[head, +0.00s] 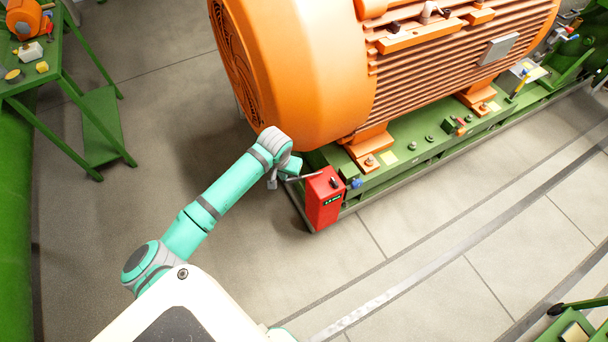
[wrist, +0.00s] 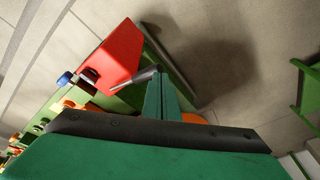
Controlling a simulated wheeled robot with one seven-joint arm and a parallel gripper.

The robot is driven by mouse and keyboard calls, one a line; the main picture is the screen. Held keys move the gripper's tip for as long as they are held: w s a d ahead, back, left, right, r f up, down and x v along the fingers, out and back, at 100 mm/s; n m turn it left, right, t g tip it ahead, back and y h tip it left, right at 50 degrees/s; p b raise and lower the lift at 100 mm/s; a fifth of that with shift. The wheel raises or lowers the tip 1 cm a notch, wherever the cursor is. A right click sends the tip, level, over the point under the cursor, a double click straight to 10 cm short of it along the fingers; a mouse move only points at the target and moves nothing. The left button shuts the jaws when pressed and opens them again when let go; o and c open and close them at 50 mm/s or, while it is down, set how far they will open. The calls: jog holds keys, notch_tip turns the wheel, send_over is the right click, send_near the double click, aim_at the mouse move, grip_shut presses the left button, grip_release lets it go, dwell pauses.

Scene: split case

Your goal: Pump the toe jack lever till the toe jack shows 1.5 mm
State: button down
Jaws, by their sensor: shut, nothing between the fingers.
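The toe jack is a red box (head: 325,203) at the near left corner of the green base frame, beside the orange motor. Its front carries a small dark display with green marks, too small to read. A thin grey lever (head: 303,177) sticks out from its top to the left. My gripper (head: 289,172) is at the lever's outer end, shut and empty. In the wrist view, the red jack (wrist: 112,55) is left of my fingers (wrist: 161,78), and the lever (wrist: 134,78) reaches to the fingertips. I cannot tell whether they touch.
The large orange motor (head: 300,60) stands close behind my gripper on the green base frame (head: 420,165). A green table (head: 50,72) with small parts is at the upper left. Another green bench or cart shows at the lower right. The floor in front is clear.

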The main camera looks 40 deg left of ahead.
notch_tip(320, 180, up, 6)
dwell(0.6)
jog(key=shift+w, duration=0.1)
dwell(0.3)
